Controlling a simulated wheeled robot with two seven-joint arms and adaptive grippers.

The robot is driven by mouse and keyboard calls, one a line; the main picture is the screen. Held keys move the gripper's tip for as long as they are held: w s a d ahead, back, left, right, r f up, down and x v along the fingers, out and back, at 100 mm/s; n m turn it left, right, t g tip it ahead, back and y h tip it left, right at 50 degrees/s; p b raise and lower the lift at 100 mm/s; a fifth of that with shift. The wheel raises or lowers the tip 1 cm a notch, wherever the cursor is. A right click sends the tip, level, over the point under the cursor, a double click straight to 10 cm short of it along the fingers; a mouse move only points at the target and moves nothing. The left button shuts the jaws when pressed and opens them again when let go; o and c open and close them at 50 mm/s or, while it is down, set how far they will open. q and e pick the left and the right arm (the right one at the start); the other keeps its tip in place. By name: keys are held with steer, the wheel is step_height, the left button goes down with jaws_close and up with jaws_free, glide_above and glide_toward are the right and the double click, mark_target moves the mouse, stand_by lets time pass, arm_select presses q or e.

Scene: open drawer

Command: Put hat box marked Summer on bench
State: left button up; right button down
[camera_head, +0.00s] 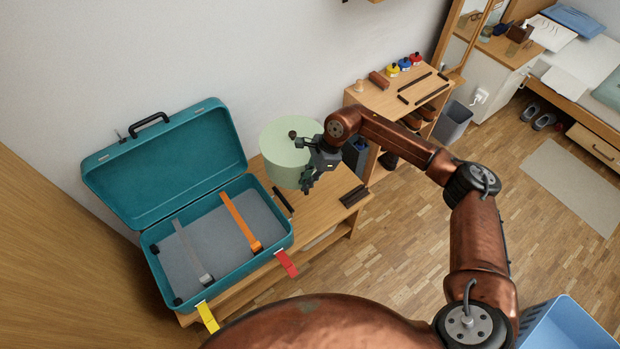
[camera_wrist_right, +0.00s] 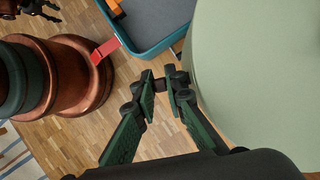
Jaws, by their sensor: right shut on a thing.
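A pale green round hat box (camera_head: 286,168) stands against the wall over the back of the wooden bench (camera_head: 322,204), right of the open suitcase. Its side fills the right of the right wrist view (camera_wrist_right: 262,70). No lettering shows on it from here. My right gripper (camera_head: 308,186) is at its right front side. In the right wrist view its fingertips (camera_wrist_right: 164,86) are closed on a small dark piece beside the box wall, which looks like part of the box. I cannot tell whether the box rests on the bench or hangs just above it. My left gripper does not show.
An open teal suitcase (camera_head: 158,242) with straps covers the bench's left part. Dark strips (camera_head: 354,195) lie at the bench's right end. A wooden shelf unit (camera_head: 385,98) with small items and a grey bin (camera_head: 452,124) stand further right. A blue crate (camera_head: 562,325) is lower right.

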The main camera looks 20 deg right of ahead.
arm_select(q)
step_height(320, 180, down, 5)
steer(key=b, duration=0.8)
arm_select(e)
steer(key=w+f+m+t+b, duration=0.1)
steer(key=w+f+m, duration=0.2)
steer(key=f, duration=0.4)
steer(key=w+a+f+m+t+h+b, duration=0.1)
steer(key=w+f+m, duration=0.2)
steer(key=f, duration=0.5)
steer(key=w+a+f+m+t+b, duration=0.1)
steer(key=w+f+m+b, duration=0.1)
steer(key=f, duration=0.6)
steer(key=shift+w+a+f+m+t+h, duration=0.15)
steer(key=shift+w+m+t+h, duration=0.15)
steer(key=shift+w+m, duration=0.65)
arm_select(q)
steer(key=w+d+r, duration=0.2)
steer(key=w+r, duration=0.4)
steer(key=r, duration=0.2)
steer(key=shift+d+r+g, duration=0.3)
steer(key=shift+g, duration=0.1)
arm_select(e)
steer(key=shift+w, duration=0.15)
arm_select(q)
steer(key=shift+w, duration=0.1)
